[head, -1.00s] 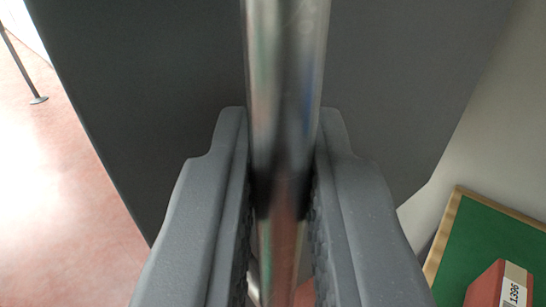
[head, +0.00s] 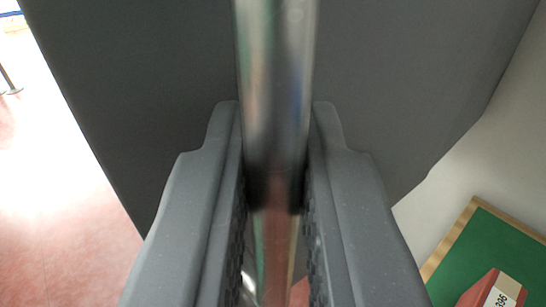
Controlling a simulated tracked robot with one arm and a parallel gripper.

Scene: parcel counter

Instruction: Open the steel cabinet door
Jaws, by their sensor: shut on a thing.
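The steel cabinet door is a dark grey panel (head: 140,90) that fills the upper middle of the head view. A shiny round metal bar, its handle (head: 275,80), runs upright down the centre in front of the door. My gripper (head: 275,135) has one finger on each side of the bar and is shut on it. The lower part of the bar shows between the fingers. The door's left edge slants across the floor at left. The door's hinges are out of view.
A green board with a wooden rim (head: 451,240) lies at the lower right, with a red box (head: 485,290) bearing a white label on it. A pale surface (head: 490,150) lies right of the door. Open reddish floor (head: 60,200) shows at left, with a post foot (head: 12,91) at the far left.

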